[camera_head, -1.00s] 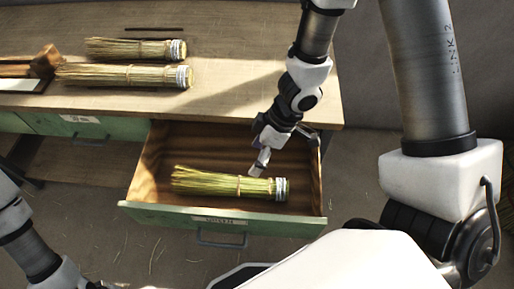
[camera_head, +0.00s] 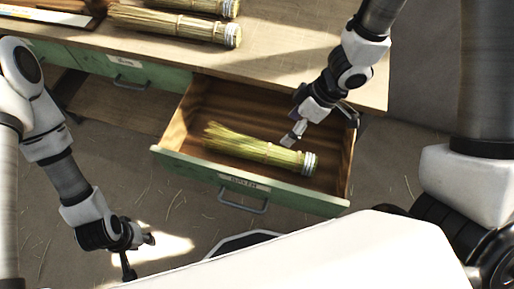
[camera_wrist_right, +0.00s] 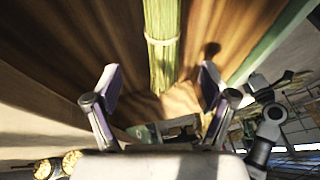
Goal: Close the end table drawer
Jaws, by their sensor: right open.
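The green-fronted drawer (camera_head: 190,163) is pulled out of the wooden-topped table in the head view. Its metal handle (camera_head: 243,206) is on the front, below a label. A straw broom bundle (camera_head: 255,148) with a banded end lies inside; it also shows in the right wrist view (camera_wrist_right: 163,35). My right gripper (camera_head: 318,125) is open and empty, over the back right of the drawer, above the broom's banded end. Whether it touches anything cannot be told. My left gripper (camera_head: 140,254) is open and empty, low in front and left of the drawer.
The table top (camera_head: 300,45) holds more straw bundles (camera_head: 175,23) at the back left. A second green drawer front (camera_head: 130,68), shut, is to the left.

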